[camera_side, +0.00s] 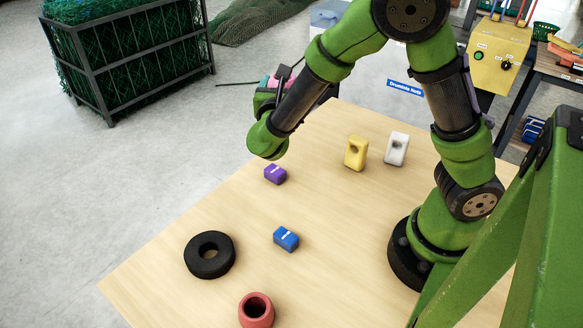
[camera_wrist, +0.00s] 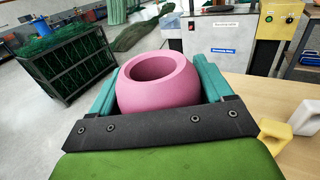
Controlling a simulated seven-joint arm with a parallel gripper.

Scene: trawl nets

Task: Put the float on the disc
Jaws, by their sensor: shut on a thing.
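A pink float (camera_wrist: 160,92) with a wide round opening on top sits between the two teal fingers of my gripper (camera_wrist: 157,80) in the wrist view. My gripper is shut on it. In the side view my gripper (camera_side: 270,88) is raised near the table's far left edge, and only a bit of pink shows, mostly hidden behind my arm. A black disc (camera_side: 210,269) with a hole in its middle lies flat on the table at the front left, well apart from my gripper. The disc is not seen in the wrist view.
A purple block (camera_side: 275,175) and a blue block (camera_side: 286,240) lie between my gripper and the table's front. A red float (camera_side: 256,316) stands near the disc. A yellow link (camera_side: 356,158) and a white link (camera_side: 396,149) stand towards the right.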

